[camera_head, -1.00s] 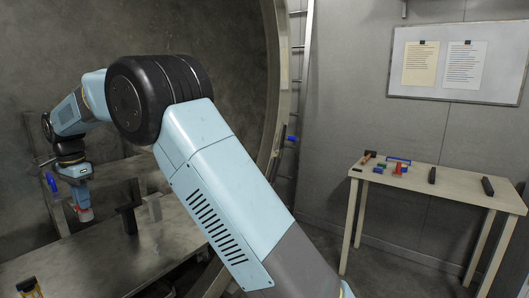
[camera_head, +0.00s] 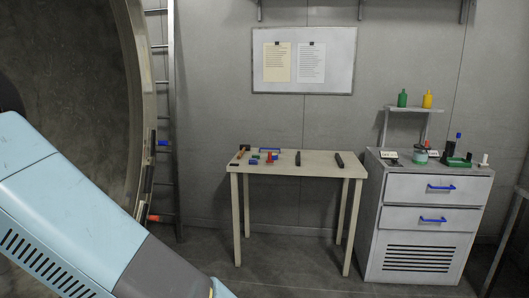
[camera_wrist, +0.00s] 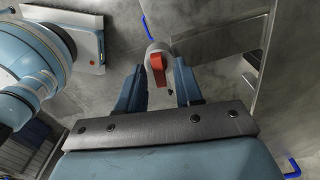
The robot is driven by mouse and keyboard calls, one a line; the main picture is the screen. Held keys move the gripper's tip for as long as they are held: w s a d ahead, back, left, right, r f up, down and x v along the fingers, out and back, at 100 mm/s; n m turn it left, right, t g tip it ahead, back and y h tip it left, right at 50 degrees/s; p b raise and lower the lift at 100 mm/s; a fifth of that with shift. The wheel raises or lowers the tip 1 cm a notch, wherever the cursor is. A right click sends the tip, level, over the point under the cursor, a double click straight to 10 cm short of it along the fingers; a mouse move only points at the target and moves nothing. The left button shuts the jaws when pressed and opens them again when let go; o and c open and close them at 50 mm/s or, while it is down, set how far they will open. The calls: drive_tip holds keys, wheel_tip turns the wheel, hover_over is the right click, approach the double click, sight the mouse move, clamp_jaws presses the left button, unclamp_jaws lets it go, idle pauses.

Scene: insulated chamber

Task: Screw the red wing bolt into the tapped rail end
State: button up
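In the wrist view my gripper (camera_wrist: 160,68) is open, its two blue fingers standing apart. Between and just beyond the fingertips is a red winged piece, which looks like the red wing bolt (camera_wrist: 158,69). It sits against a rounded light-grey end, likely the rail end (camera_wrist: 160,48). Gaps show between the red piece and both fingers. I cannot tell how deep the bolt sits, as its shank is hidden. The head view does not show my gripper, the bolt or the rail end now.
In the head view a table (camera_head: 330,170) carries small tools and coloured parts. A drawer cabinet (camera_head: 425,220) stands right of it, with bottles on a small shelf (camera_head: 410,109) above. A ladder (camera_head: 163,110) stands by the round opening's rim (camera_head: 146,90). Floor shows before the table.

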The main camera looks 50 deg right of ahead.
drive_tip(key=shift+c, duration=0.6)
drive_tip(key=shift+r, duration=2.5)
